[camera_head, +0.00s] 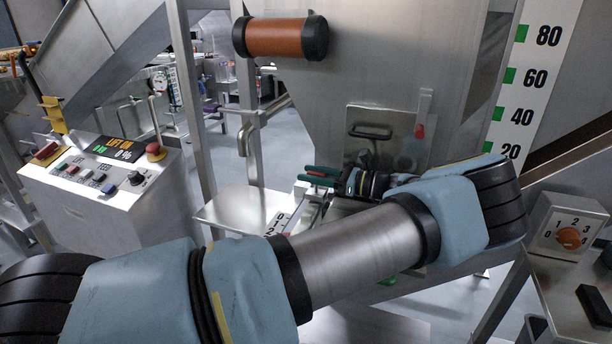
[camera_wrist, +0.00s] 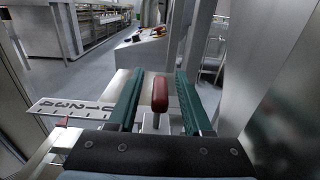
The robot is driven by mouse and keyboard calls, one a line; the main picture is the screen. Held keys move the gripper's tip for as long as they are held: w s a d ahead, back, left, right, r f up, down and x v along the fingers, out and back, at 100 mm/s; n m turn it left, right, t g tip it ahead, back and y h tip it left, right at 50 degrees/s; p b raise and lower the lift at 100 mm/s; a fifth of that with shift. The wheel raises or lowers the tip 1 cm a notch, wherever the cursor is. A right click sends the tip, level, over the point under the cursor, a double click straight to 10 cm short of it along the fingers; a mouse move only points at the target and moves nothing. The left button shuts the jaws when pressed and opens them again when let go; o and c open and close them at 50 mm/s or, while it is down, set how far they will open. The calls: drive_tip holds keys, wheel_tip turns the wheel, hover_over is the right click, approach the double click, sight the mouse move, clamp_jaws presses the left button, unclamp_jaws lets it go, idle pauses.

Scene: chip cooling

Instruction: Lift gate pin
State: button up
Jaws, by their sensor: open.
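A red grip (camera_wrist: 160,93) on a pale metal stem stands upright between my gripper's green fingers in the wrist view; it looks like the gate pin. My gripper (camera_wrist: 158,74) is open, with one finger on each side and visible gaps to both. The pin's lower end is hidden.
A numbered scale strip (camera_wrist: 75,110) lies beside the left finger. A metal shelf (camera_head: 238,207) is left of my gripper. A control console (camera_head: 105,185) stands farther left, and a dial box (camera_head: 565,232) is at right. A brown roller (camera_head: 280,38) hangs above.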

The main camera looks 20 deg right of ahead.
drive_tip(key=b+v, duration=0.1)
drive_tip(key=v, duration=0.3)
drive_tip(key=b+v, duration=0.2)
drive_tip(key=v, duration=0.1)
drive_tip(key=shift+s+d+f, duration=0.2)
drive_tip(key=shift+d, duration=0.1)
drive_tip(key=shift+s+d+r, duration=0.15)
drive_tip(key=shift+s+d, duration=0.25)
drive_tip(key=shift+s, duration=0.05)
